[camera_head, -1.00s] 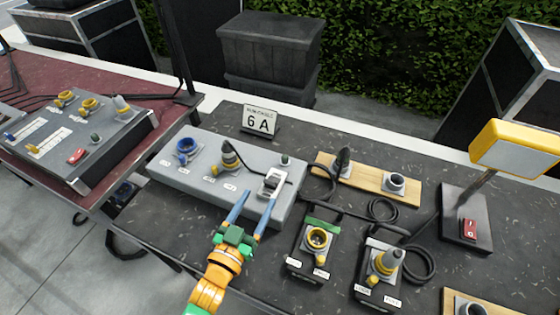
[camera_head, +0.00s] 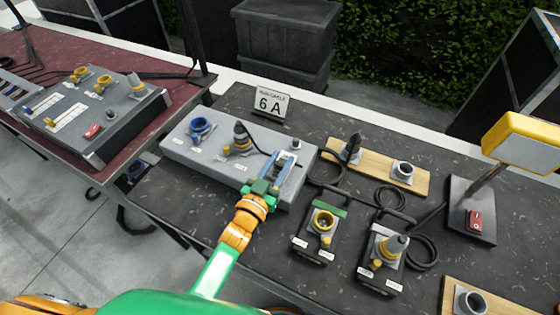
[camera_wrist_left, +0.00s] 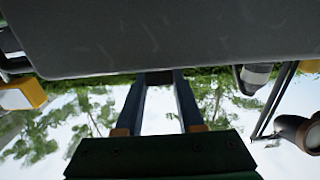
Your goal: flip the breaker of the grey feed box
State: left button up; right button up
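The grey feed box (camera_head: 215,169) stands on the dark table below a "6 A" sign. It has a blue socket (camera_head: 200,129), a plugged-in yellow and grey connector (camera_head: 240,139), and a breaker (camera_head: 287,159) in a pale frame near its right end. My left gripper (camera_head: 283,165) reaches over the box's front edge, its blue fingers apart along the two sides of the breaker. They hide much of it, so the lever's position and any contact cannot be told. In the left wrist view the fingers (camera_wrist_left: 160,85) are apart, below a broad grey surface. My right gripper is not in view.
Two dark boxes with sockets (camera_head: 320,235) (camera_head: 382,262) and looped cables stand right of the feed box. A wooden board (camera_head: 376,177) lies behind them. A red switch (camera_head: 475,220) is at the right. Another grey panel (camera_head: 90,125) is on the red table.

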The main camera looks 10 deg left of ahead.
pick_arm(q)
grip_shut()
jog(key=shift+r, duration=0.1)
jog(key=g+p, duration=0.1)
jog(key=p, duration=0.2)
jog(key=w+r+g+y+p, duration=0.1)
jog(key=p, duration=0.2)
jog(key=shift+d+g, duration=0.1)
jog(key=shift+g, duration=0.3)
jog(key=shift+w+f+g+p, duration=0.15)
jog(key=shift+f+g+p, duration=0.05)
jog(key=shift+g+p, duration=0.15)
jog(key=shift+w+d+f+g+y, duration=0.2)
jog(key=shift+w+g+y, duration=0.1)
jog(key=shift+g, duration=0.55)
jog(key=shift+w+d+f+g+y, duration=0.1)
jog(key=shift+w+f+g+y, duration=0.15)
jog(key=shift+g, duration=0.55)
jog(key=o, duration=1)
grip_release()
jog(key=shift+r, duration=0.1)
